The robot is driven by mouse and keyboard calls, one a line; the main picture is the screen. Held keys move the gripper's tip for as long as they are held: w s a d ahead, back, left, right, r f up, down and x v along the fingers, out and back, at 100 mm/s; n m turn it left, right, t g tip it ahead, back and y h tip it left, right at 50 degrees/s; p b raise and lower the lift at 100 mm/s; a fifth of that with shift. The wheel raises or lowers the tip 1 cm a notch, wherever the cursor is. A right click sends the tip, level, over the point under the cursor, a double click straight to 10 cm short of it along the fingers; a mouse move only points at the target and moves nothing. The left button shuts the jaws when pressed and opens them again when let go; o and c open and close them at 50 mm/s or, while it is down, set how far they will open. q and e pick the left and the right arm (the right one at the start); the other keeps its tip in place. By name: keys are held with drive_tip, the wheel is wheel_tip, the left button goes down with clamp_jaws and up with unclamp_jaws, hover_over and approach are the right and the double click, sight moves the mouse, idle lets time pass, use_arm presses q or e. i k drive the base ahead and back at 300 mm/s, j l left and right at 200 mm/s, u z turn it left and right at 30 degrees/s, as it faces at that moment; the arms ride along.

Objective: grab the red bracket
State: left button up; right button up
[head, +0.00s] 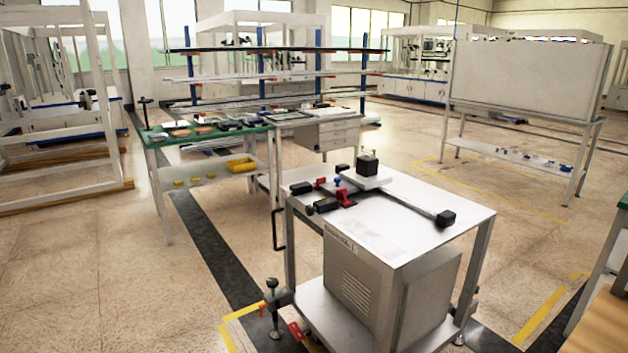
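A small red bracket-like piece (346,198) lies on the white top of a metal cart (420,215), left of the middle and close to black tool-like parts. A second, smaller red piece (320,183) lies just behind it. A third red piece (296,331) shows low at the cart's front left corner. I cannot tell for certain which of them is the red bracket. Neither of my grippers is in view.
A black block on a plate (367,166) and a long dark bar (413,207) lie on the cart. A clamp (274,301) sticks out at its left. A green-topped bench (158,137) stands behind left. A wooden surface (602,325) is at lower right. Floor at left is open.

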sight(320, 181)
drive_tip(key=i+j, duration=0.7)
drive_tip(key=i, duration=0.15)
drive_tip(key=i+j+z, duration=0.15)
drive_tip(key=i+j, duration=0.55)
drive_tip(key=i, duration=0.15)
